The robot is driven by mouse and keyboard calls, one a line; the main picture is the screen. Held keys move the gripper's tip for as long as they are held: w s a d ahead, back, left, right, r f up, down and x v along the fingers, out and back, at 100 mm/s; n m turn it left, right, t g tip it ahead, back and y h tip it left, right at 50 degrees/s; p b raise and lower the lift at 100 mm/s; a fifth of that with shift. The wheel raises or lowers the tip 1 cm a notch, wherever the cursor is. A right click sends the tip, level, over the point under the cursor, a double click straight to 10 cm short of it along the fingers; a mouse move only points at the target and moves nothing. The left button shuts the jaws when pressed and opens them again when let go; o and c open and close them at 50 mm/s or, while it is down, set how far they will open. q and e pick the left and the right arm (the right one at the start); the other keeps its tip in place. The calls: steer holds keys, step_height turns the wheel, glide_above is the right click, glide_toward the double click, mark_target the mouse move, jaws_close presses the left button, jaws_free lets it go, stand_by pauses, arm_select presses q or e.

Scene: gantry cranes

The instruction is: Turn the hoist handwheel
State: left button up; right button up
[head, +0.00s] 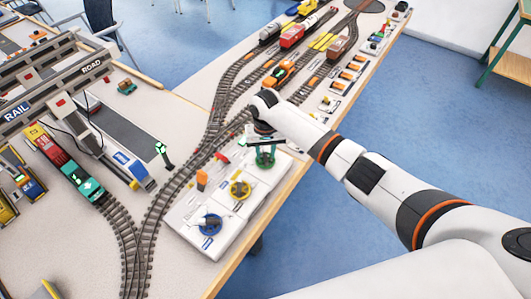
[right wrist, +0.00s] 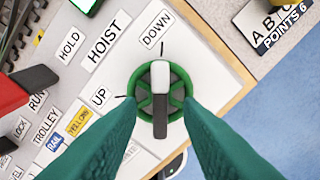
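The green hoist handwheel (right wrist: 142,76) lies on a white panel (right wrist: 205,70) beside the labels HOIST, UP and DOWN. A bar crosses it, its white end toward the top of the right wrist view and its dark end toward the bottom. My right gripper (right wrist: 160,101) has its two green fingers spread apart, one at each side of the wheel; whether they touch the rim I cannot tell. In the head view my right gripper (head: 265,152) is over the far end of the panel and partly hides the wheel. My left gripper is not in view.
A yellow wheel (head: 240,189) and a blue wheel (head: 209,223) sit nearer on the same panel. An orange lever (head: 201,179) stands beside them. Model tracks (head: 151,226) run along the left, with a gantry crane (head: 62,84) beyond. The table edge is right of the panel.

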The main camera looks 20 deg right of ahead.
steer(key=shift+f, duration=0.75)
jaws_close()
